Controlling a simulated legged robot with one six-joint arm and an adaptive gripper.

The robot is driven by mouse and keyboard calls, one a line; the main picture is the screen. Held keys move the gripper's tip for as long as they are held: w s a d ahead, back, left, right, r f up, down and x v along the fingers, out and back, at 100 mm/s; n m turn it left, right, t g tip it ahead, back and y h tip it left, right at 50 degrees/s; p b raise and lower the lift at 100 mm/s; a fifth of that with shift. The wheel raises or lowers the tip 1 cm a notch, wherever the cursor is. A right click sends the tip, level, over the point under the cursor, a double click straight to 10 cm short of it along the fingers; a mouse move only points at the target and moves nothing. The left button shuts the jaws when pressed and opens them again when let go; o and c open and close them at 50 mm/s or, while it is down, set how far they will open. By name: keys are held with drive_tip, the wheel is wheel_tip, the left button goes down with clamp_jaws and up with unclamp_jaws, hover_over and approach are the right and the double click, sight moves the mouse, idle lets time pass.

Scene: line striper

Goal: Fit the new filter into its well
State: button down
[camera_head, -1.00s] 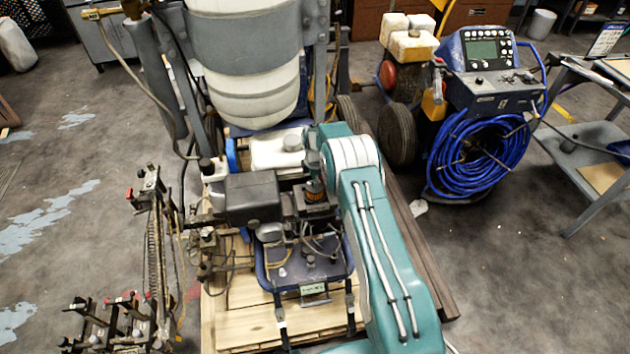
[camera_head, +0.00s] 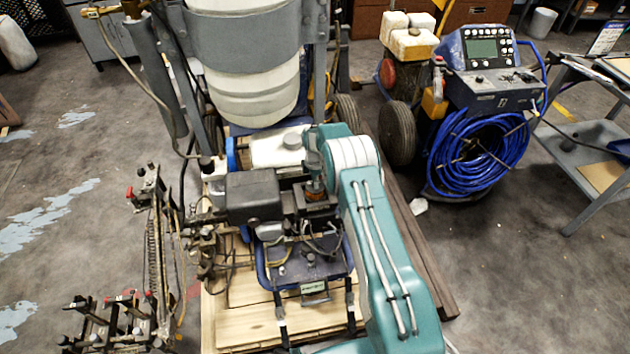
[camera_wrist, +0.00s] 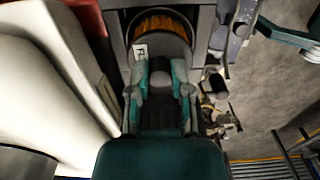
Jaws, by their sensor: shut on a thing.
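The filter (camera_wrist: 160,24) shows at the top of the wrist view as an orange pleated ring with a dark end and a white label. My gripper (camera_wrist: 164,88) is shut on it, with teal-grey fingers on both sides of its dark end. In the head view the filter's orange band (camera_head: 316,196) shows just below my gripper (camera_head: 314,172), at a dark block on the machine. The well is hidden under the filter and block, and I cannot tell how deep the filter sits.
A dark grey box (camera_head: 253,197) stands just left of my gripper. A white tank (camera_head: 278,150) lies behind it, and a large white drum (camera_head: 245,85) stands beyond. A machine with a blue hose coil (camera_head: 478,155) stands at the right. Floor is clear at lower right.

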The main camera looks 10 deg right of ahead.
drive_tip(key=shift+f, duration=0.5)
drive_tip(key=shift+c, duration=2.3)
unclamp_jaws()
drive_tip(key=shift+o, duration=0.3)
drive_tip(key=shift+o, duration=1.3)
drive_tip(key=shift+r, duration=0.15)
drive_tip(key=shift+r, duration=3.4)
